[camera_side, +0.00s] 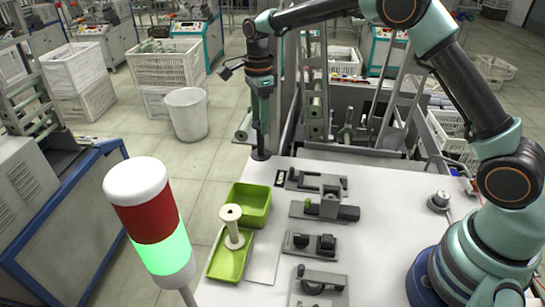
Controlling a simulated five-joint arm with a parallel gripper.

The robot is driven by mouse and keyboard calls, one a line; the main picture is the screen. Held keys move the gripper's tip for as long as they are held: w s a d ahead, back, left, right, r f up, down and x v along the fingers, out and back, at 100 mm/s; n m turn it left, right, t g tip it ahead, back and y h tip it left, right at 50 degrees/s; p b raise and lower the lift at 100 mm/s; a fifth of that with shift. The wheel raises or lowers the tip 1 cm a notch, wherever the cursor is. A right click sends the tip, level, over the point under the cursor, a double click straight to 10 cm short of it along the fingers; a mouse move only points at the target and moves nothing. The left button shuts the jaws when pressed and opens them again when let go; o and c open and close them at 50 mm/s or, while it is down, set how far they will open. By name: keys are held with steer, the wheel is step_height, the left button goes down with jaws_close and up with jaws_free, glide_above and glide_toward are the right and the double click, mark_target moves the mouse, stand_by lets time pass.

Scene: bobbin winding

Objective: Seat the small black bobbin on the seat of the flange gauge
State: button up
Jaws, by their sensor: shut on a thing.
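My gripper (261,131) points straight down over the far left edge of the white table. It is shut on the small black bobbin (261,155), whose dark round flange shows below the fingers. The bobbin's upper part blends with the dark fingers. I cannot tell whether its flange touches the surface below. Several grey fixtures stand in a column to the right of the gripper, and I cannot tell surely which is the flange gauge. The farthest fixture (329,181) is the nearest to the bobbin.
A green bin (249,204) and a green tray (228,262) lie at the table's left side. A tall cream bobbin (234,228) stands at the tray. A signal lamp (150,215) rises in front.

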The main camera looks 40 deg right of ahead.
steer(key=shift+r, duration=0.1)
steer(key=s+d, duration=0.5)
steer(key=s, duration=0.3)
steer(key=s+d, duration=0.5)
steer(key=s, duration=0.3)
steer(key=shift+s+d+f, duration=0.1)
steer(key=shift+f, duration=1.65)
steer(key=shift+f, duration=0.45)
steer(key=o, duration=1.1)
steer(key=shift+c, duration=0.2)
